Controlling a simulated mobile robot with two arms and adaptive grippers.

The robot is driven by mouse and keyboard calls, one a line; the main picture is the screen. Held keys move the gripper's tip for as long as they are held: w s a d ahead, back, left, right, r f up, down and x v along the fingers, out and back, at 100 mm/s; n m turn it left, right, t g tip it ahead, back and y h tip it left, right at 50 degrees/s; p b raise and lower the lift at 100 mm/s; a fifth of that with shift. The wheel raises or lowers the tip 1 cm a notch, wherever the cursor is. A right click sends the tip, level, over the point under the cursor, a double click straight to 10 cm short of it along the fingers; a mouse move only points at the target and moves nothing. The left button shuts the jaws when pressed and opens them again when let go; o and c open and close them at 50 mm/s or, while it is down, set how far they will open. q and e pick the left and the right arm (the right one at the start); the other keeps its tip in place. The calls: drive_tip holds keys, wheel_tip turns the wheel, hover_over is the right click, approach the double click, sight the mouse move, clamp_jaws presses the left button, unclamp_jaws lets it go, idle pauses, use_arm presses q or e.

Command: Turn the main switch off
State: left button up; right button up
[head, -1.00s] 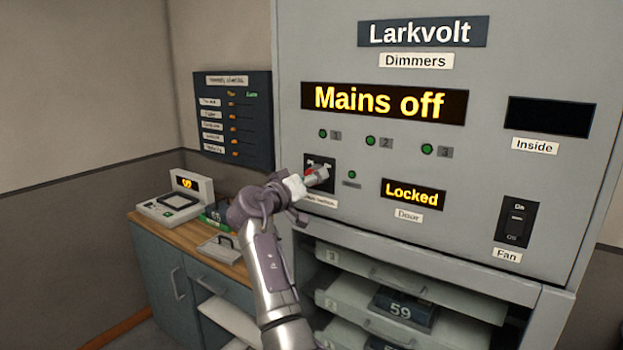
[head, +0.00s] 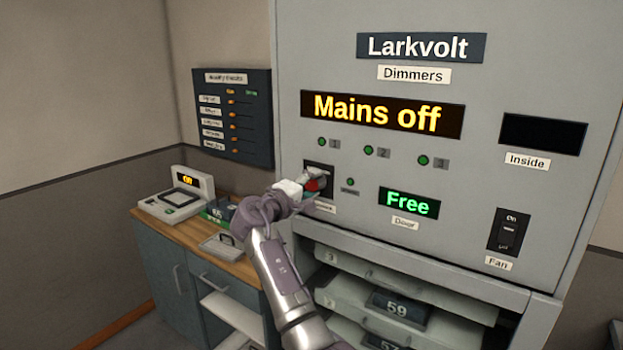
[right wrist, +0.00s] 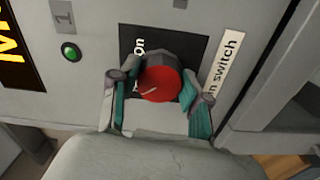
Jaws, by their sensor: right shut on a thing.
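The main switch is a red round knob (right wrist: 160,84) on a dark square plate (right wrist: 196,47) on the grey dimmer cabinet. In the right wrist view a label beside it ends in "n switch" and "On" is printed on the plate. My right gripper (right wrist: 163,88) is shut on the knob, one finger on each side. In the head view the right gripper (head: 311,182) partly covers the knob and plate. The display (head: 382,113) reads "Mains off" and the door display (head: 408,203) reads "Free" in green. My left gripper is not in view.
A fan switch (head: 508,231) and a dark "Inside" display (head: 543,134) are on the cabinet's right. Drawers numbered 59 and 57 lie below. A bench (head: 236,264) at the left holds a device (head: 172,204) and modules. A labelled wall board (head: 232,118) hangs above.

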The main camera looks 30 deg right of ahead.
drive_tip(key=shift+r+n+p, duration=0.2)
drive_tip(key=shift+n+p, duration=0.3)
drive_tip(key=shift+n, duration=0.4)
drive_tip(key=o, duration=1.1)
drive_tip(key=shift+w+f, duration=0.1)
drive_tip(key=shift+f, duration=0.1)
drive_tip(key=shift+o, duration=0.2)
drive_tip(key=shift+a, duration=0.1)
drive_tip(key=v, duration=1.1)
drive_tip(key=shift+a, duration=0.4)
